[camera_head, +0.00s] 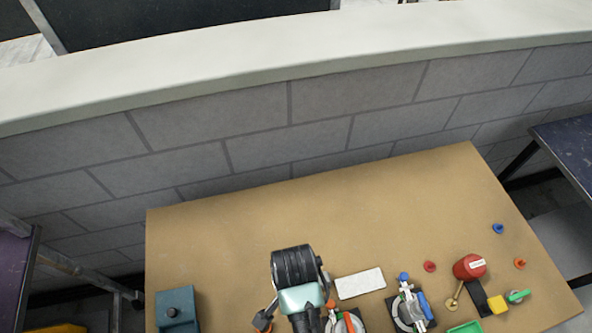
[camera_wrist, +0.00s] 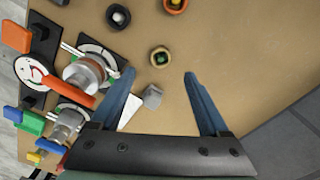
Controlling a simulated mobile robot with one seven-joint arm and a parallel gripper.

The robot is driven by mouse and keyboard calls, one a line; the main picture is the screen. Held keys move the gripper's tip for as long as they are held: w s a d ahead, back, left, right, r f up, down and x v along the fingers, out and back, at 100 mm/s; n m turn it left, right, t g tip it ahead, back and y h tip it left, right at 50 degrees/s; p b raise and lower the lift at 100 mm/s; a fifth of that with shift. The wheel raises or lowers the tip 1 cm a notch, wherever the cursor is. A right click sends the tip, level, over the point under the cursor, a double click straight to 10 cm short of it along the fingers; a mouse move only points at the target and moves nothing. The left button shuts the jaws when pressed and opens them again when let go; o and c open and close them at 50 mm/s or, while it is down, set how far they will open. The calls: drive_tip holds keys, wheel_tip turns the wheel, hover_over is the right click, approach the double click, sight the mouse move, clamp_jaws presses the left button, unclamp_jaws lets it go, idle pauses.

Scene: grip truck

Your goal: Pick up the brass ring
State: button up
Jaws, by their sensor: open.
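A small round brass-coloured ring (camera_wrist: 153,59) with a dark middle and a greenish spot lies on the tan table top in the wrist view. My gripper (camera_wrist: 159,74) is open and empty, with its two blue fingers spread to either side. The ring shows between the fingertips and just beyond them, apart from both. A small grey block (camera_wrist: 152,96) shows between the fingers, nearer the palm. In the head view my arm covers the area around the gripper, and I cannot make out the brass ring there.
A dark ring-shaped piece (camera_wrist: 118,15) and an orange one (camera_wrist: 175,5) lie beyond the ring. Clamp-like devices (camera_wrist: 85,70) crowd the left of the wrist view. In the head view, a white plate (camera_head: 360,283) and a teal box (camera_head: 177,308) flank my arm. The table's far part is clear.

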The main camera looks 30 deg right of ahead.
wheel_tip(320, 180, down, 3)
drive_tip(key=shift+w, duration=0.1)
drive_tip(key=shift+d+f, duration=0.1)
drive_tip(key=shift+f, duration=2.5)
clamp_jaws()
